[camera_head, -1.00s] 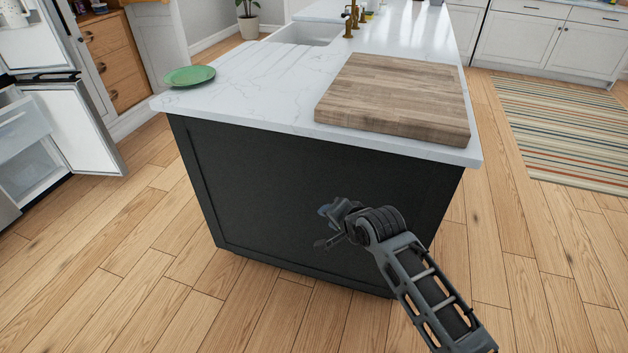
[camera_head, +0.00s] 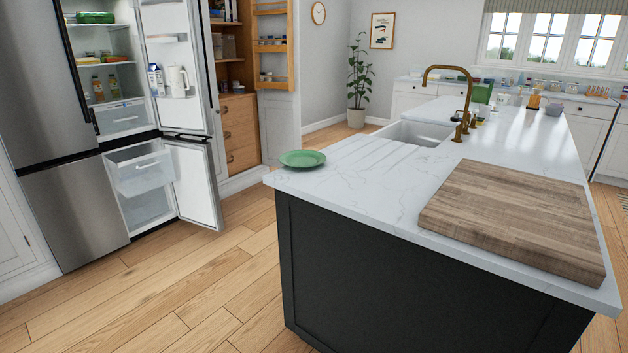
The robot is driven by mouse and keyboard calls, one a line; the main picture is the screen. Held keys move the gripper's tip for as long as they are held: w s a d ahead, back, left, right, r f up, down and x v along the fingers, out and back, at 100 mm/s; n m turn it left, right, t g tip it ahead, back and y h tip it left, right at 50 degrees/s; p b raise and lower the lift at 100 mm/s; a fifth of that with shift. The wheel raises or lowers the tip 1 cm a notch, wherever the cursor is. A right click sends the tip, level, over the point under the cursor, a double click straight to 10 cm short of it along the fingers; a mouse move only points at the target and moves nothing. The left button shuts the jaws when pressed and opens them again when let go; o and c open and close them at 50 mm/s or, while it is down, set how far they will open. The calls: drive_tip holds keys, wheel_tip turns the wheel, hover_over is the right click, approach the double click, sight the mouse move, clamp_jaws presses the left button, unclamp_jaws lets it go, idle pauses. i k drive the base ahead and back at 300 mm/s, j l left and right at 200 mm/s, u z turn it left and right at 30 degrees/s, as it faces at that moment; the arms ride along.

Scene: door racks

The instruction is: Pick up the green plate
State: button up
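The green plate (camera_head: 303,158) lies flat on the white marble top of the island (camera_head: 350,190), at its near left corner. Nothing covers it and nothing lies on it. My gripper and arm do not show in the head view now.
A thick wooden board (camera_head: 515,215) lies on the island's right part. A sink (camera_head: 418,133) with a brass tap (camera_head: 462,100) is behind the plate. An open fridge (camera_head: 140,110) stands at the left, its lower door (camera_head: 196,182) swung out. The floor (camera_head: 215,285) between is clear.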

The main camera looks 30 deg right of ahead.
sight(300, 158)
drive_tip(key=i+j+z, duration=0.15)
drive_tip(key=i, duration=0.55)
drive_tip(key=i+j+z, duration=0.15)
drive_tip(key=i+j, duration=0.3)
drive_tip(key=i, duration=0.2)
drive_tip(key=i+j+z, duration=0.15)
drive_tip(key=i+j, duration=0.25)
drive_tip(key=i, duration=0.25)
drive_tip(key=i+j+z, duration=0.15)
drive_tip(key=i+j, duration=0.3)
drive_tip(key=i, duration=0.15)
